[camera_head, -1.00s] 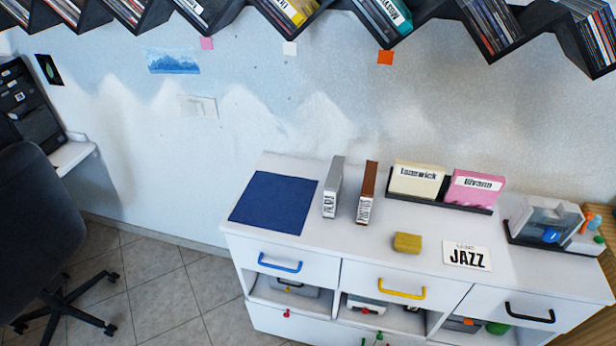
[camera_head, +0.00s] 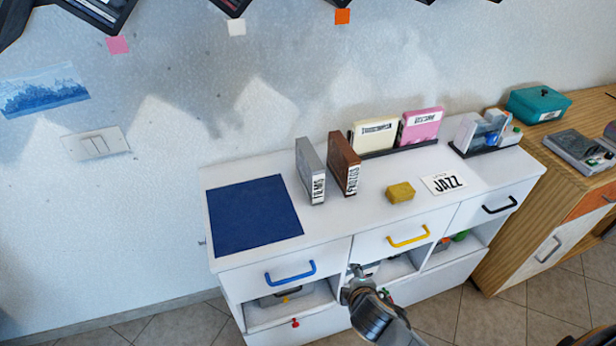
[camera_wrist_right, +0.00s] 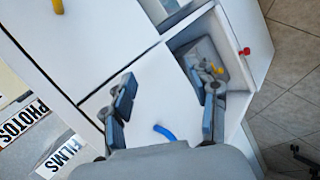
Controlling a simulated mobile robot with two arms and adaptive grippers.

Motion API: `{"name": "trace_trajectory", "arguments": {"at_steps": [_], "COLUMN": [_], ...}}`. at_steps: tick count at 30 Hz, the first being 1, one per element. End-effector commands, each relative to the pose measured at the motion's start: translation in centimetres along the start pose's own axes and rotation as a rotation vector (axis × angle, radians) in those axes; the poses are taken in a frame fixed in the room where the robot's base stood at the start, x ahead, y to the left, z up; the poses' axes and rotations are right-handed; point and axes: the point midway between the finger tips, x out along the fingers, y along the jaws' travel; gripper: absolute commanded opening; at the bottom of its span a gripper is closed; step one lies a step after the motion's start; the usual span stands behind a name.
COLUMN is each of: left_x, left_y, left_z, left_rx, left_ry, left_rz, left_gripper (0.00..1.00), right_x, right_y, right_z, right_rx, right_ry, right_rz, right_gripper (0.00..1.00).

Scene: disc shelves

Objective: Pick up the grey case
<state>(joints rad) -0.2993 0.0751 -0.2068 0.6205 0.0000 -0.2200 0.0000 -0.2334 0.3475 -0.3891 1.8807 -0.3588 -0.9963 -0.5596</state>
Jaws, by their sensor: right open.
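The grey case (camera_head: 311,170), labelled FILMS, stands upright on the white cabinet top, beside a brown case (camera_head: 344,162) labelled PHOTOS. In the right wrist view its FILMS label (camera_wrist_right: 62,155) shows at the lower left, outside the jaws. My right gripper (camera_head: 357,284) is in front of the cabinet, below and apart from the grey case. In the right wrist view my right gripper (camera_wrist_right: 170,97) is open and empty, its fingers spread over the drawer front. My left gripper is not in view.
A dark blue mat (camera_head: 254,215) lies left of the cases. Cream (camera_head: 374,134) and pink (camera_head: 421,125) cases stand in a black rack. A yellow block (camera_head: 400,192) and JAZZ card (camera_head: 443,183) lie in front. Drawer handles, blue (camera_head: 290,273) and yellow (camera_head: 408,237), stick out.

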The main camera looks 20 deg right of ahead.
Motion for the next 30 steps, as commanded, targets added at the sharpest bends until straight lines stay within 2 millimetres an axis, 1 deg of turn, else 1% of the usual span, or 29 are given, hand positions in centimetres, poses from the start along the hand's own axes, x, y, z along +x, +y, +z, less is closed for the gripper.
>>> {"name": "trace_trajectory", "arguments": {"at_steps": [1,2,3,6,8,9,13,16,18,21,24,26,30], "left_x": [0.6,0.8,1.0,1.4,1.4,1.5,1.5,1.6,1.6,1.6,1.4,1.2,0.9], "left_y": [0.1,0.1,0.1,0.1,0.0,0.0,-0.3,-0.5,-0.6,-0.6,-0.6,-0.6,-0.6], "left_z": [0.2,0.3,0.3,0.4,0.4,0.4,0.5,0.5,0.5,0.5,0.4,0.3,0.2], "left_rx": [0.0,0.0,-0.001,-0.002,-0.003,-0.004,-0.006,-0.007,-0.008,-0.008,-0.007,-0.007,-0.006], "left_ry": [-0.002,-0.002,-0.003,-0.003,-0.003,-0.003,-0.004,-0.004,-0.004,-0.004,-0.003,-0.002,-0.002], "left_rz": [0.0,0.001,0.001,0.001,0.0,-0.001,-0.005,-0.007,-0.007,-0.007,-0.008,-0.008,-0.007], "left_gripper": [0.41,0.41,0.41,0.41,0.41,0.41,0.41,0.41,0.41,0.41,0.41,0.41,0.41], "right_x": [-1.1,-1.9,-3.0,-5.0,-5.7,-6.0,-6.8,-7.2,-7.3,-7.3,-6.8,-6.2,-4.3], "right_y": [2.2,3.5,5.5,10.2,12.5,13.9,17.7,19.9,21.0,22.0,22.9,23.6,25.5], "right_z": [-0.7,-1.0,-1.5,-2.8,-3.5,-4.0,-5.5,-6.5,-7.2,-7.7,-8.2,-8.7,-9.7], "right_rx": [-0.056,-0.099,-0.169,-0.418,-0.572,-0.677,-1.027,-1.291,-1.455,-1.615,-1.673,-1.678,-1.675], "right_ry": [0.009,0.011,0.013,-0.005,-0.026,-0.045,-0.132,-0.22,-0.283,-0.352,-0.379,-0.382,-0.381], "right_rz": [0.056,0.09,0.145,0.305,0.394,0.452,0.63,0.751,0.82,0.881,0.902,0.904,0.903], "right_gripper": [0.58,0.58,0.58,0.58,0.58,0.58,0.58,0.58,0.58,0.58,0.58,0.58,0.58]}}
